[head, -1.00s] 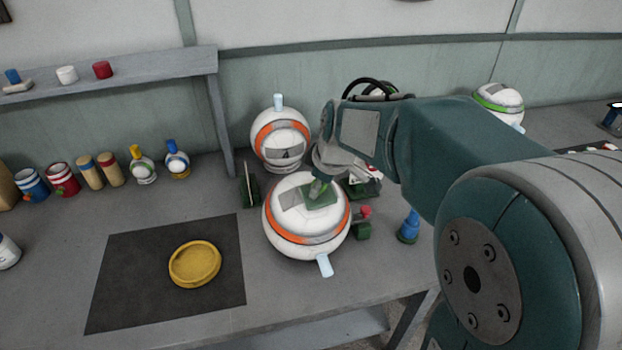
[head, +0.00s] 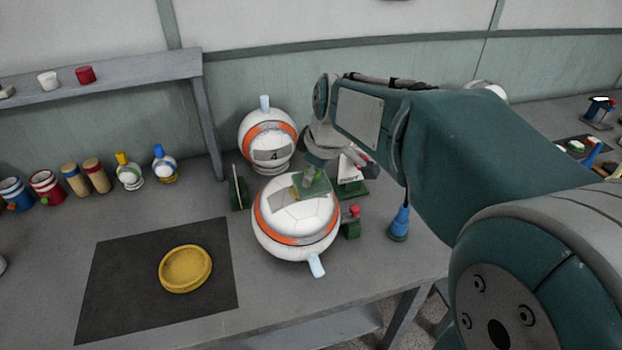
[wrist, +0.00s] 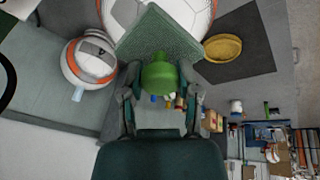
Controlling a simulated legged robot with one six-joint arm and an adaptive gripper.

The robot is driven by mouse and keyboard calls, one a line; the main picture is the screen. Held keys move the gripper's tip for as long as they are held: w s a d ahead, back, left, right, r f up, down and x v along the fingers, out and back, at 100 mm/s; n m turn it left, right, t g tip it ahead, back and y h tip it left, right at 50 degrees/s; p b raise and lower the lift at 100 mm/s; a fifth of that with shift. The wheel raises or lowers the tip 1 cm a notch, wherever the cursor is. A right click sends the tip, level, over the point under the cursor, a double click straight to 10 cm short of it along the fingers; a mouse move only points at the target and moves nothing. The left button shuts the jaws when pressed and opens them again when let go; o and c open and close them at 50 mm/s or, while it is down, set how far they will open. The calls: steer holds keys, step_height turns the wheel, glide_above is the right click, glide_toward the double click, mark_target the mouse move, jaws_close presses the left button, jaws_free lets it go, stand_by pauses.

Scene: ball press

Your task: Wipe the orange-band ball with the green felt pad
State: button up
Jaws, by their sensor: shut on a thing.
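The near orange-band ball (head: 296,222), white with an orange and grey band, sits on the bench with a pale blue tab at its front. The green felt pad (head: 318,188) lies over its upper back right side and appears to touch it. My gripper (head: 318,164) is above the pad. In the wrist view, my gripper (wrist: 159,84) is shut on the pad's green knob (wrist: 158,74). The square pad (wrist: 160,38) hides part of the ball (wrist: 195,8). A second orange-band ball (head: 268,142), marked 4, stands behind, clear of the pad.
A yellow dish (head: 185,269) lies on a dark mat (head: 120,290) to the left. A green stand with a red knob (head: 352,218) and a blue bottle-like item (head: 399,222) are close on the right. A dark green upright piece (head: 238,188) is left of the balls.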

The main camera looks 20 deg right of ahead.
steer(key=shift+s+r, duration=0.15)
steer(key=shift+r, duration=0.35)
steer(key=shift+r, duration=0.1)
steer(key=shift+v, duration=1.4)
steer(key=shift+a, duration=0.15)
